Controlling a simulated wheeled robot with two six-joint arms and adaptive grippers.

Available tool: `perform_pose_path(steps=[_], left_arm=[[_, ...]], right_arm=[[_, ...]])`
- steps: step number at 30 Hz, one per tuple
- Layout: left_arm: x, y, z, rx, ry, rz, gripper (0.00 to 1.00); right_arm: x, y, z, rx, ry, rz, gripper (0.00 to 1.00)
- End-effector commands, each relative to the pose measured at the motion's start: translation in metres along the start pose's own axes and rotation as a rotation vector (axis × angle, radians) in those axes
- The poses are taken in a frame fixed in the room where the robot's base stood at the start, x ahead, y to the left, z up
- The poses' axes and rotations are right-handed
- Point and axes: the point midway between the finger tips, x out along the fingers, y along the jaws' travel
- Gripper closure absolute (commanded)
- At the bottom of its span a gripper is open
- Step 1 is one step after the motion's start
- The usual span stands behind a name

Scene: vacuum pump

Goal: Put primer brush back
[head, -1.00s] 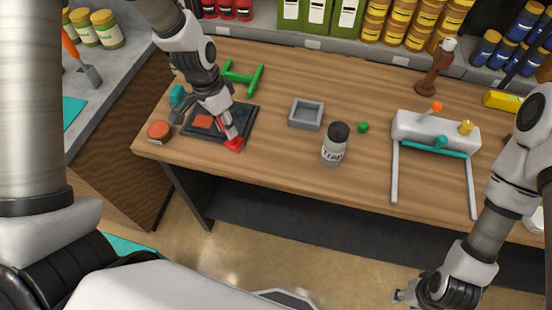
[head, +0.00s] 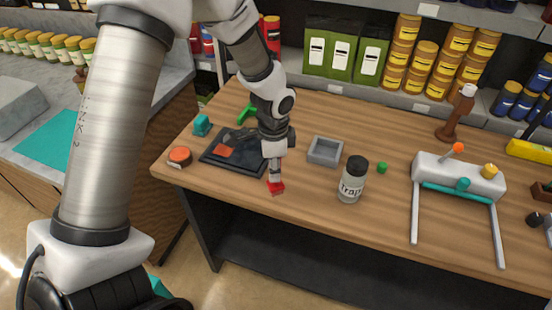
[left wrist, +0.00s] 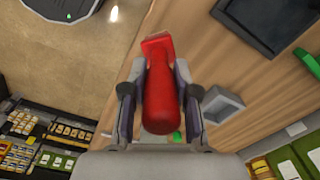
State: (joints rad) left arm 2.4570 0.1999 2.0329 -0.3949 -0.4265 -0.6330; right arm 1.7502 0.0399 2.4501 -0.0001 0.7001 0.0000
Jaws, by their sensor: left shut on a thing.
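My left gripper (head: 274,172) is shut on a red piece (head: 277,187), which I take for the primer brush. In the left wrist view my left gripper (left wrist: 162,100) has one finger on each side of this red brush (left wrist: 160,88). It has a rounded, thick body and a squarer, flat end at the top of that picture. The head view shows only a small red part below the fingers, near the table's front edge. I cannot tell its height above the wood. My right gripper is out of view.
A dark tray (head: 213,160) with an orange-red patch lies left of the gripper. A grey square box (head: 325,152), the Trap jar (head: 352,180) and a small green piece (head: 382,168) stand to the right. Farther right is a white-bodied rack (head: 440,174).

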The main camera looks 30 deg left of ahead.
Motion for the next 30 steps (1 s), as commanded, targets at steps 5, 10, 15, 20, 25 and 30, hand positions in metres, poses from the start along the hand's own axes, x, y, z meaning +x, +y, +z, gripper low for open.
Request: perform_pose_path(steps=[5,10,15,20,25,30], left_arm=[[0.001,-0.052,-0.008,-0.003,0.000,0.000,1.00],[0.010,-0.071,-0.010,0.000,-0.003,0.002,1.00],[0.037,-0.070,-0.010,0.001,-0.004,0.003,1.00],[0.043,-0.070,-0.011,0.001,0.000,-0.001,1.00],[0.046,-0.070,-0.011,0.001,0.000,0.000,1.00],[0.045,-0.070,-0.011,0.001,0.000,0.000,0.46]], right_arm=[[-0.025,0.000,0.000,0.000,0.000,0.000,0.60],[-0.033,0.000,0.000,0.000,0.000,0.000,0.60],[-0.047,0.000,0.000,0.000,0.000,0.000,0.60],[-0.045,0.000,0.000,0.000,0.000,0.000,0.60],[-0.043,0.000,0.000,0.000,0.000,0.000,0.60],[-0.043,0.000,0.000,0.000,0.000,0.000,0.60]])
